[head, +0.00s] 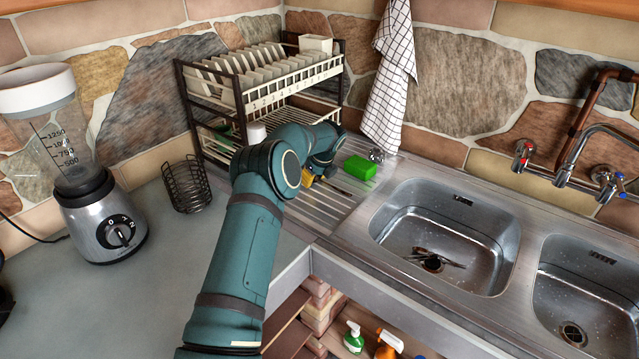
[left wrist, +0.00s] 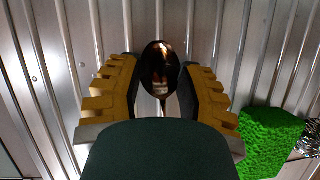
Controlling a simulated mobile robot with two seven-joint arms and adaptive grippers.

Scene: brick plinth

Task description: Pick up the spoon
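The spoon (left wrist: 160,68) shows in the left wrist view, its dark, shiny, oval bowl between my fingers and a thin handle running down from it. The rest of the handle is hidden behind my gripper's dark body. My left gripper (left wrist: 160,85) is open, with one yellow-and-black finger on each side of the spoon and no clear grip on it. In the head view my left gripper (head: 310,180) is low over the ribbed metal drainboard (head: 322,208), partly hidden by my arm. My right gripper is not in view.
A green sponge (head: 360,167) lies right of the gripper, with a crumpled metallic scourer (head: 376,154) beside it. A dish rack (head: 262,80) with plates stands behind. A sink basin (head: 440,230) is to the right. A wire basket (head: 186,184) and blender (head: 100,215) stand left.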

